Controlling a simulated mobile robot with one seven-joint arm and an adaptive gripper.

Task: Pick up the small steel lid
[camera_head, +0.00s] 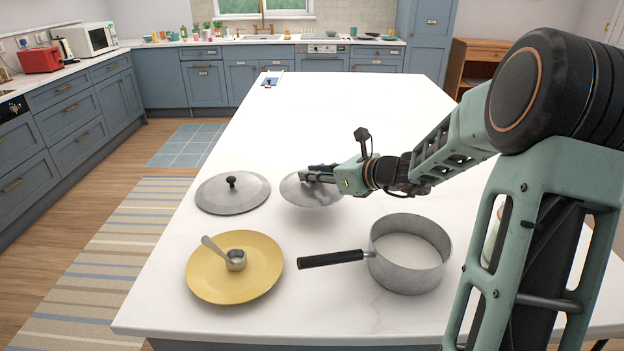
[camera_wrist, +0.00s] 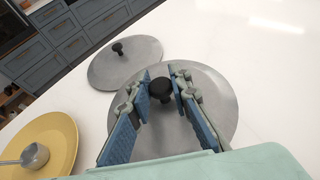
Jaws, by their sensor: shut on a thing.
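The gripper is shut on that knob. The larger lid (camera_wrist: 125,66) lies apart, up and left.
A yellow plate (camera_head: 208,281) with a small steel measuring cup (camera_head: 235,260) stands front left. A steel saucepan (camera_head: 430,275) with pale contents stands front right, its black handle pointing left. The far part of the counter (camera_head: 330,110) is mostly clear.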

